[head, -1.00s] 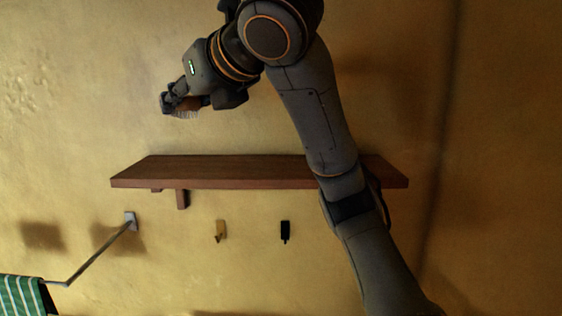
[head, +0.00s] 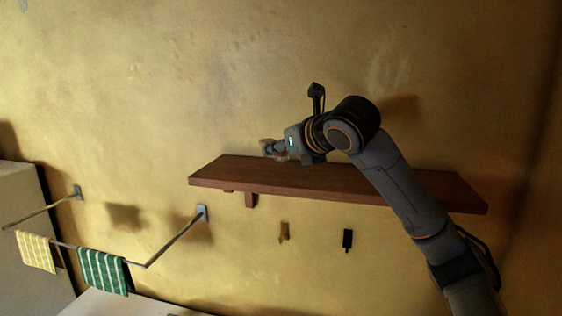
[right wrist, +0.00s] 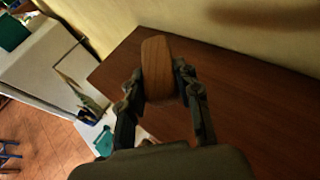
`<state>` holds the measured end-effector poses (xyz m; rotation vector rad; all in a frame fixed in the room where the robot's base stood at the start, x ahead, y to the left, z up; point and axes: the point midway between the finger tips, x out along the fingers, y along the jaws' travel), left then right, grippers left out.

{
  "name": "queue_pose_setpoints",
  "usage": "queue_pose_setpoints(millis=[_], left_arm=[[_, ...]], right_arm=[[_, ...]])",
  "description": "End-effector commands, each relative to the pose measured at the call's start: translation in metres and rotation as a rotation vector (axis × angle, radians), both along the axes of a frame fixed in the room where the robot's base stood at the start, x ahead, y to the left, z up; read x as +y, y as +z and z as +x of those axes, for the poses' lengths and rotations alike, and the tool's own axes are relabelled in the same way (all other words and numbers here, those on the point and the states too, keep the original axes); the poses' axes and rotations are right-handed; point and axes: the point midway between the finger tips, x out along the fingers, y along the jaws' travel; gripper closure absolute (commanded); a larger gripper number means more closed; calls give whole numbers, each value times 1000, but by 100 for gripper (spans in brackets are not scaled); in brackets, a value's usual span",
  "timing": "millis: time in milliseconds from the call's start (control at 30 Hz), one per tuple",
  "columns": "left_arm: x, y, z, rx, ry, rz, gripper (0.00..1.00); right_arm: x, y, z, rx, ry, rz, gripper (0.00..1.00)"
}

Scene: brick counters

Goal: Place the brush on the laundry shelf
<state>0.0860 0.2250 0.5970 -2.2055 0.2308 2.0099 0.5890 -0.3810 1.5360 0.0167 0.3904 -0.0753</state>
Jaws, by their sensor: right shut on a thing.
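The laundry shelf (head: 400,190) is a long dark-red wooden board on the yellow wall. My right gripper (head: 270,148) is near its left part in the head view. In the right wrist view, the right gripper (right wrist: 160,88) is shut on the brush (right wrist: 157,65), whose brown wooden body stands between the two fingers. The brush shows over the shelf's surface (right wrist: 240,105), towards one end of the board. I cannot tell whether the brush touches the shelf. Its bristles are hidden in the wrist view. My left gripper is not in view.
Below the shelf, a yellowish hook (head: 284,232) and a black hook (head: 347,239) are on the wall. A rail at lower left carries a green striped towel (head: 103,270) and a yellow checked cloth (head: 36,252). The visible shelf top is bare.

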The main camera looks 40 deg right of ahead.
Motion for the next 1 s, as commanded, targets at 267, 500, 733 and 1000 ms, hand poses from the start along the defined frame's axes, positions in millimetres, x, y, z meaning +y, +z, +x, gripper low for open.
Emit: queue_pose_setpoints(millis=[267,500,733,1000], left_arm=[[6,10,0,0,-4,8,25],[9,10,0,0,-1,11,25],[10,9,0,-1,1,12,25],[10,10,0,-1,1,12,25]], right_arm=[[-3,-29,3,5,-2,0,98],[-3,-35,3,0,-1,0,98],[-3,-38,3,2,-1,0,98],[-3,-38,3,2,-1,0,44]])
